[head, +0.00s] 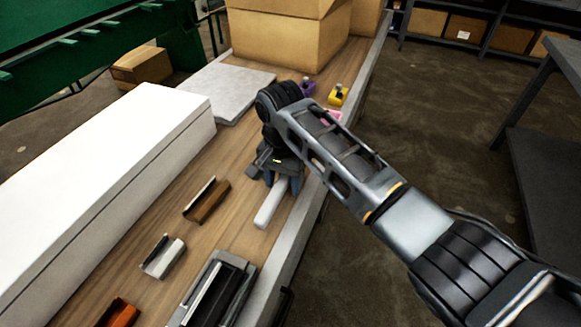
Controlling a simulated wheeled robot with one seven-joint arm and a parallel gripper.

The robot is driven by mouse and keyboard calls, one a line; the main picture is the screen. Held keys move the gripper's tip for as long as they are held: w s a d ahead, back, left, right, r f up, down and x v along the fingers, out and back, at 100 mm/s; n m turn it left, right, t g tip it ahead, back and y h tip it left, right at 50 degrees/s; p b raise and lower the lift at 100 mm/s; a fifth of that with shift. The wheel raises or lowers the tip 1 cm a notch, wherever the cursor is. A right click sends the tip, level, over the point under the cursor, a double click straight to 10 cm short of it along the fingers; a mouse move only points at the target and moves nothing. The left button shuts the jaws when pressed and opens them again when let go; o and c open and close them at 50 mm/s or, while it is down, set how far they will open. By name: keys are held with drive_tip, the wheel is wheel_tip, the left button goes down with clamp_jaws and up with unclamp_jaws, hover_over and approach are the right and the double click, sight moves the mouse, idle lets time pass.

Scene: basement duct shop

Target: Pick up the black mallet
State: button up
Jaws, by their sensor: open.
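My gripper (282,183) points down over the wooden bench near its right edge, its bluish fingers apart. A pale, whitish bar (269,207) lies on the bench just under and in front of the fingers, its far end between or beneath them. A dark block (256,166) shows just left of my gripper. I cannot tell whether the bar and the block are the handle and head of the black mallet, or whether the block is part of my gripper. No other clear mallet shows; my arm hides part of the bench.
A long white box (105,170) lines the left. Brown (207,201), grey (162,257) and orange (119,313) channel pieces and a dark tray (215,290) lie nearer. Behind are a grey slab (228,88), a cardboard box (290,35), and purple (308,88) and yellow (338,95) items.

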drive_tip(key=shift+f, duration=0.5)
clamp_jaws()
